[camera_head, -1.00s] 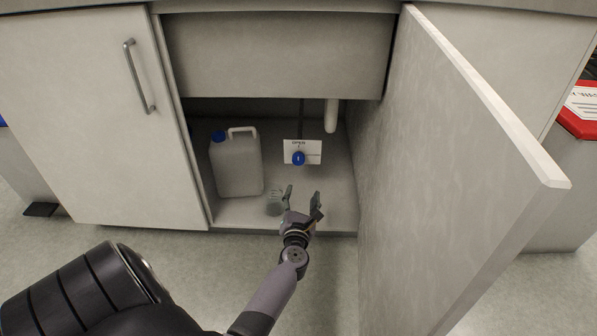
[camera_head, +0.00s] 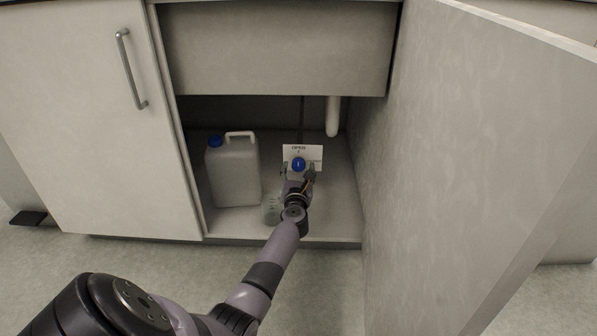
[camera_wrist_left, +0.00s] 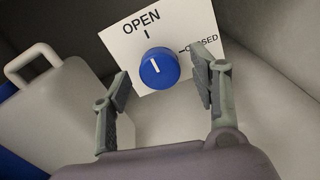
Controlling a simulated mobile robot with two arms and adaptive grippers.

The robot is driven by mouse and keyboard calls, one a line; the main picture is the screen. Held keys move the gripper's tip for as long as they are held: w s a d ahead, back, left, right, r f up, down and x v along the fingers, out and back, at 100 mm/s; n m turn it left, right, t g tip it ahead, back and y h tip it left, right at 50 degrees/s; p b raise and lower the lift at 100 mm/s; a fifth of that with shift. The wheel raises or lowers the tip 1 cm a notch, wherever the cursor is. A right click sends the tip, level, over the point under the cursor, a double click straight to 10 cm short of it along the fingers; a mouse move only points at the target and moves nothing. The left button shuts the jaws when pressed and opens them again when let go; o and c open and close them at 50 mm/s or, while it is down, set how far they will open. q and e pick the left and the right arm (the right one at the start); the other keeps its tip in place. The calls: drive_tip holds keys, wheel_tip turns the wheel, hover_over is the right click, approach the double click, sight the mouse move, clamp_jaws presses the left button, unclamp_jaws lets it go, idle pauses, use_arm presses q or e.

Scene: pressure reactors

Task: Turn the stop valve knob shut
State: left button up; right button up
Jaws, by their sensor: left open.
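The stop valve knob (camera_head: 299,164) is round and blue, on a white plate (camera_head: 290,153) marked OPEN at the top and CLOSED at the right. In the left wrist view the knob (camera_wrist_left: 159,68) has a white line pointing up, toward the OPEN mark. My left gripper (camera_head: 298,170) is inside the cabinet, just in front of the knob. In the left wrist view its two fingers (camera_wrist_left: 163,85) are spread open, one on each side below the knob, apart from it and empty. My right gripper is not in view.
A white jerrycan (camera_head: 234,172) with a blue cap stands left of the knob. A small clear beaker (camera_head: 271,210) stands close to my left wrist. A white pipe (camera_head: 332,117) hangs behind at the right. The open cabinet door (camera_head: 450,170) bounds the right side.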

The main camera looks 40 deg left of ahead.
sight(298, 167)
use_arm(q)
drive_tip(key=b+x, duration=0.1)
drive_tip(key=x, duration=0.1)
drive_tip(key=shift+w+a+f, duration=0.15)
drive_tip(key=shift+w, duration=0.1)
drive_tip(key=shift+w+a, duration=0.35)
drive_tip(key=shift+c, duration=0.3)
drive_tip(key=c, duration=1.1)
